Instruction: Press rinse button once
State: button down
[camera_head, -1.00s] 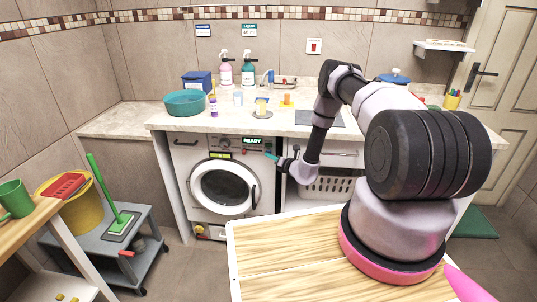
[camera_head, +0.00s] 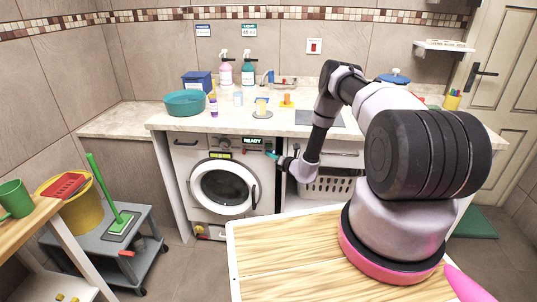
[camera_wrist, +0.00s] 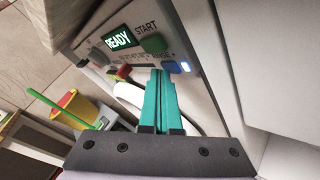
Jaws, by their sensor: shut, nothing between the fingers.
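The white washing machine (camera_head: 182,160) stands under the counter, with a lit READY display (camera_head: 252,141) on its panel. In the wrist view the READY display (camera_wrist: 118,39) sits beside a green START button (camera_wrist: 153,43). The blue rinse button (camera_wrist: 175,67) is below START, with a small bright light at its right end; its label is partly legible. My gripper (camera_wrist: 160,73) has teal fingers shut together and empty. Its tips are just left of the blue button; I cannot tell whether they touch the panel. In the head view my gripper (camera_head: 272,155) is at the panel's right end.
A counter (camera_head: 300,128) above the machine holds a teal basin (camera_head: 185,102), bottles and small items. A white laundry basket (camera_head: 327,187) is right of the machine. A grey cart (camera_head: 130,243) with a green brush stands at left.

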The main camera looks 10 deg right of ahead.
jog(key=shift+s, duration=0.15)
jog(key=shift+s+a, duration=0.25)
jog(key=shift+s, duration=0.45)
jog(key=shift+s+a, duration=0.25)
jog(key=shift+s, duration=0.55)
jog(key=shift+s+a, duration=0.3)
jog(key=shift+s, duration=0.5)
jog(key=shift+s+a, duration=0.25)
jog(key=shift+s, duration=0.55)
jog(key=shift+r, duration=0.1)
